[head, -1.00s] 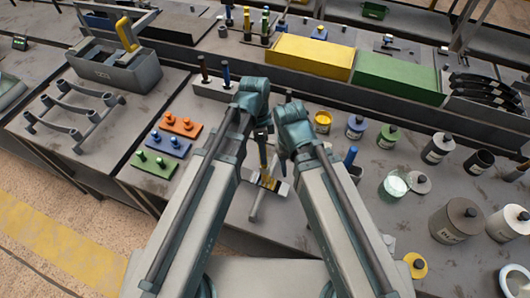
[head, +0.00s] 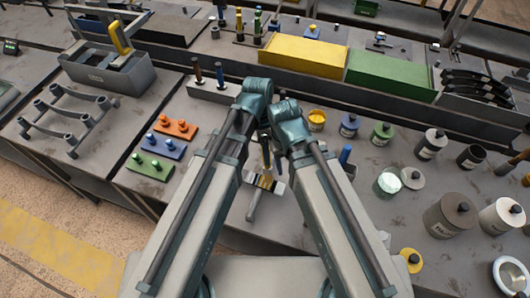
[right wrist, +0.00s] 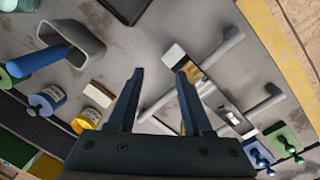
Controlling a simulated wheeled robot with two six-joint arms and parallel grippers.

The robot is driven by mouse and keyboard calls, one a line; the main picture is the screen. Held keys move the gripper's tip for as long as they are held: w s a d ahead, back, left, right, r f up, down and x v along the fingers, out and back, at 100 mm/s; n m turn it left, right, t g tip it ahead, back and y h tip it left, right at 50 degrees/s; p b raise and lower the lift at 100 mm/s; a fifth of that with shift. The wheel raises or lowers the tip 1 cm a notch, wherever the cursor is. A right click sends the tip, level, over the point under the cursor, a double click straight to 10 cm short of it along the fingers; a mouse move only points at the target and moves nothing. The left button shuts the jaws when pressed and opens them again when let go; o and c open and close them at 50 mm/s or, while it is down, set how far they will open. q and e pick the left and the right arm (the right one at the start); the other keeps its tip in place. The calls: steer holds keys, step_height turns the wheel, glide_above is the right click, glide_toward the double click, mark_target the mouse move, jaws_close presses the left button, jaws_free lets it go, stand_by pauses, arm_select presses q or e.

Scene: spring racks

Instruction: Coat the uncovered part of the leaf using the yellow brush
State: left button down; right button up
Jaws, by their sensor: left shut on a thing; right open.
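The leaf (head: 263,182) is a short bar lying across a grey stand at the front middle of the bench. It shows yellow and dark parts and a pale end. In the right wrist view the leaf's yellow part (right wrist: 198,76) shows beside one finger. My left gripper (head: 264,135) is just above and behind the leaf, shut on a slim upright brush (head: 266,152), mostly hidden by the arms. I cannot tell whether its bristles touch the leaf. My right gripper (right wrist: 160,72) is open and empty, its fingers pointing down near the stand.
An open yellow paint can (head: 317,117) stands behind my right arm, with a blue can (head: 349,126) and a green can (head: 382,134) to its right. Orange (head: 175,128), blue (head: 163,147) and green (head: 149,166) peg boards lie left. Larger tins crowd the right.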

arm_select(q)
steer(key=shift+s+d+r+p, duration=0.1)
steer(key=shift+d+r+p, duration=0.1)
steer(key=shift+r+p, duration=0.85)
steer(key=shift+d+r+p, duration=0.15)
steer(key=shift+r+p, duration=0.65)
steer(key=shift+r, duration=0.4)
steer(key=r+p, duration=0.3)
steer(key=shift+d, duration=0.2)
